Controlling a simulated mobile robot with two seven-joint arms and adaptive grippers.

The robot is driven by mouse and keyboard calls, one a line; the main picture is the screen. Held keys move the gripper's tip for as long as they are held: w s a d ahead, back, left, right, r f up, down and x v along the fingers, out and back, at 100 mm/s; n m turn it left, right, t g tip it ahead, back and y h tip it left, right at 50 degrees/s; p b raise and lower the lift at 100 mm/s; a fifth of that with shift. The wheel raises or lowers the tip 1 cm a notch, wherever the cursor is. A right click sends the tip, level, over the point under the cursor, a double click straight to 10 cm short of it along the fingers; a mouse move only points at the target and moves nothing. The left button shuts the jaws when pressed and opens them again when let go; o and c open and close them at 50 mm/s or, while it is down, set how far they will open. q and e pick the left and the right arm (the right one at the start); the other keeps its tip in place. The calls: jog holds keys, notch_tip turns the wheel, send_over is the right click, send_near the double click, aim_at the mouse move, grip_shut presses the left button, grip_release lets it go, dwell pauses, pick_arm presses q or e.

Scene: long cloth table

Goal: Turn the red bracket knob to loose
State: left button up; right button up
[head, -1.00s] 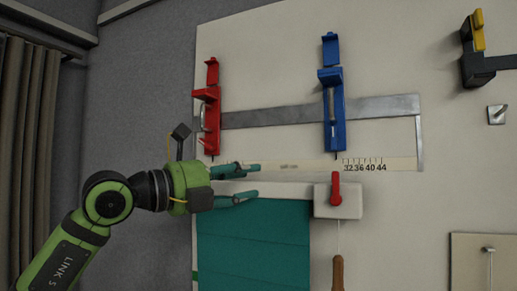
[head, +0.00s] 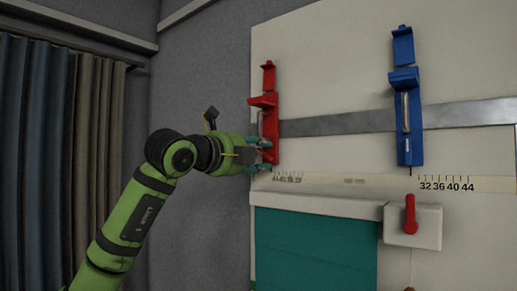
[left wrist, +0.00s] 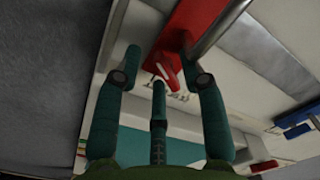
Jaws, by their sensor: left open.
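The red bracket (head: 268,118) sits upright at the left end of the metal rail on the pale board. My left gripper (head: 265,156) is open at the lower part of this bracket, and its fingers overlap it in the head view. In the left wrist view the red bracket (left wrist: 190,25) stands ahead of the open gripper (left wrist: 162,58), with its lower end between the fingertips. A small pale-marked piece shows there, but I cannot tell whether it is the knob or whether a finger touches it. My right gripper is not in view.
A blue bracket (head: 407,110) sits further right on the metal rail (head: 340,122). Below are a number scale (head: 350,181), a teal panel (head: 315,240) and a white box (head: 428,228) with a red lever (head: 410,213). A curtain (head: 60,160) hangs at left.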

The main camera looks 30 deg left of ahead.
pick_arm(q)
grip_shut()
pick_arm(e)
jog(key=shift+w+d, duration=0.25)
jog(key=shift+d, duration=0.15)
pick_arm(q)
jog(key=shift+d, duration=0.1)
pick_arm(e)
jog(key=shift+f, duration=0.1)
pick_arm(q)
jog(key=shift+f+n+b, duration=0.2)
jog(key=shift+n+b, duration=2.25)
jog(key=shift+n, duration=0.75)
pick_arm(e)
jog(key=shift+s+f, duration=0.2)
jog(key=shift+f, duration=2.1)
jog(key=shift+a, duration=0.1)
